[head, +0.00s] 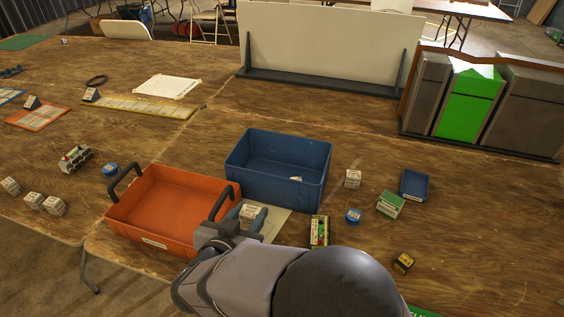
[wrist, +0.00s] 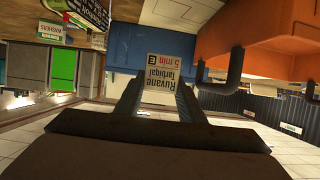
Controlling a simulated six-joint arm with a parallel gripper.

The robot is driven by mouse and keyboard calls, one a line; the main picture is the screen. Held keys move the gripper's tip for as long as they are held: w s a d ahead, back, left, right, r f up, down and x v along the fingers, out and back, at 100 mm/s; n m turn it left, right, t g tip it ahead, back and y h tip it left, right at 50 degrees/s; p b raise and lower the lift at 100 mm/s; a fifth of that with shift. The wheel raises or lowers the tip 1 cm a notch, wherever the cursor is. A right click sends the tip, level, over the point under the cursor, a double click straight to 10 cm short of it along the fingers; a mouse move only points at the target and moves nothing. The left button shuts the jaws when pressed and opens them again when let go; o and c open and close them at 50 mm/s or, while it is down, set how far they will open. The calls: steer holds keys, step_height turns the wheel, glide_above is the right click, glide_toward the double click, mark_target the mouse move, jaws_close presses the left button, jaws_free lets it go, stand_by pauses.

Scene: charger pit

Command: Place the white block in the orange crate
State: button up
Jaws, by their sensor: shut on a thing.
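The white block (head: 247,212) is between the fingers of my gripper (head: 250,217), just right of the orange crate. In the wrist view the block (wrist: 165,72) shows black and red print between both fingers (wrist: 159,88), and my gripper is shut on it. The orange crate (head: 165,205) is empty inside, with a dark handle at its left and right ends. My gripper is beside its right handle, outside the crate. The crate (wrist: 255,35) also shows at the upper right in the wrist view. My arm hides part of the table in front.
An empty-looking blue crate (head: 277,185) stands behind my gripper, with a small label on it. Other white blocks stand at far left (head: 33,200) and right (head: 352,179). Small boxes (head: 319,231) and a blue tin (head: 353,216) stand right of my gripper.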

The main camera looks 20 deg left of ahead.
steer(key=w+d+r+n+y, duration=0.1)
steer(key=w+d+r, duration=0.3)
steer(key=w+d, duration=0.6)
steer(key=w+d+r, duration=0.3)
steer(key=w+d, duration=0.7)
steer(key=s+d+f+y, duration=0.1)
steer(key=s+d+f, duration=0.2)
steer(key=d, duration=0.4)
steer(key=s+d+f+n+y, duration=0.1)
steer(key=s+d, duration=0.3)
steer(key=d, duration=0.4)
steer(key=s+d+f+n, duration=0.1)
steer(key=s+d+f, duration=0.3)
steer(key=d, duration=0.4)
steer(key=shift+s+f+g+y, duration=0.15)
steer(key=shift+f+g+y, duration=0.15)
steer(key=shift+y, duration=0.1)
